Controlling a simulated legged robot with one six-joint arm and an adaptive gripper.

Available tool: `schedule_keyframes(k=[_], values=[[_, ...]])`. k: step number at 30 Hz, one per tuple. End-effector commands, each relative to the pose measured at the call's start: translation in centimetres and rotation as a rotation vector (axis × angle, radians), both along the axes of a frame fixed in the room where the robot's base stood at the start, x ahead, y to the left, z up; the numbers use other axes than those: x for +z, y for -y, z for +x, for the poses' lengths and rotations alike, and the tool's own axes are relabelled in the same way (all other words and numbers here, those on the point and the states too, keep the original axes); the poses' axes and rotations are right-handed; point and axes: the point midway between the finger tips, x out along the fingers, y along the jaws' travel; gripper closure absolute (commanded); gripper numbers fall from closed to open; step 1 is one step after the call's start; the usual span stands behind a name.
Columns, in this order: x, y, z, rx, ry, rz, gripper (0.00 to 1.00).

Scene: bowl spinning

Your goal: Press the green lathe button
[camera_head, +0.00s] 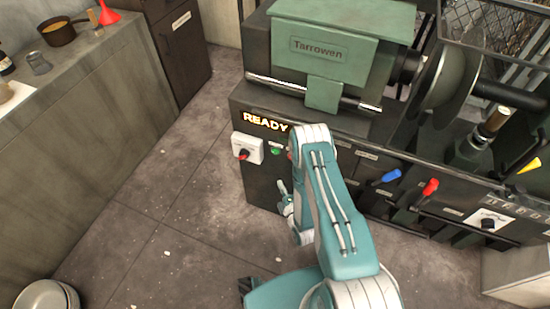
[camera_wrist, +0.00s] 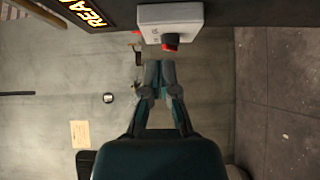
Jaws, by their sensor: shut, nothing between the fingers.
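The green lathe button (camera_head: 275,151) is a small round button on the dark front panel of the lathe (camera_head: 335,55), just below the lit READY sign (camera_head: 265,122) in the head view. I cannot make out the button in the wrist view. My gripper (camera_wrist: 158,68) is shut and empty, its teal fingers together in the wrist view. In the head view my gripper (camera_head: 284,190) is partly hidden by my arm, low in front of the panel and below the button, apart from it as far as I can tell.
A white switch box (camera_head: 247,148) with a red and black knob sits left of the button; it also shows in the wrist view (camera_wrist: 150,24). Blue (camera_head: 391,176) and red (camera_head: 430,187) levers stick out to the right. Open floor (camera_head: 165,215) lies left of the lathe.

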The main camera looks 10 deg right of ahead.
Motion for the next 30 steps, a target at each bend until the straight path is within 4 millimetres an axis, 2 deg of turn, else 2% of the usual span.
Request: schedule_keyframes(k=[16,18,24,30], values=[[0.1,-1.5,9.5,0.001,0.004,0.001,1.0],[0.1,-0.8,10.5,-0.004,0.003,0.0,1.0],[0.1,0.5,12.3,-0.001,0.002,0.001,1.0],[0.0,0.9,12.8,0.0,0.0,0.001,1.0]])
